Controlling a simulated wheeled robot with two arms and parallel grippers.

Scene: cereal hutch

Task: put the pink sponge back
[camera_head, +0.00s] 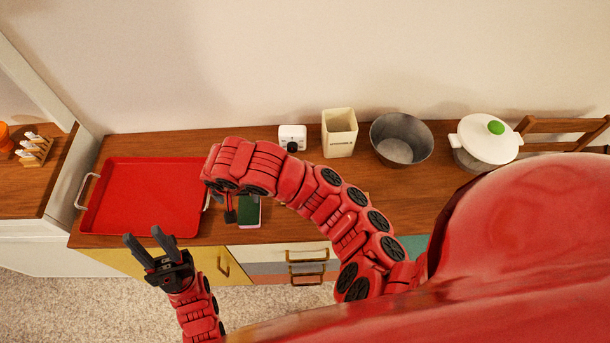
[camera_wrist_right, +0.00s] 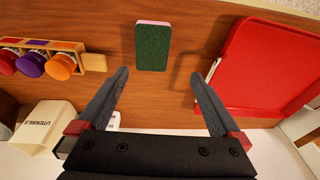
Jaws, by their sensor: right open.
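The sponge (camera_head: 249,210) lies flat on the wooden counter near its front edge, right of the red tray. It has a dark green top and a pink edge, and it also shows in the right wrist view (camera_wrist_right: 153,47). My right gripper (camera_wrist_right: 159,75) is open and empty, with the sponge ahead of and between its fingertips in that view, not gripped. In the head view the right arm hides most of this gripper. My left gripper (camera_head: 143,236) is open and empty in front of the red tray's front edge.
The red tray (camera_head: 145,195) fills the counter's left part. A white timer-like box (camera_head: 292,136), a cream utensil holder (camera_head: 340,132), a grey bowl (camera_head: 401,139) and a white lidded pot (camera_head: 485,142) stand along the back. A wooden rack with several jars (camera_wrist_right: 45,58) is near the sponge.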

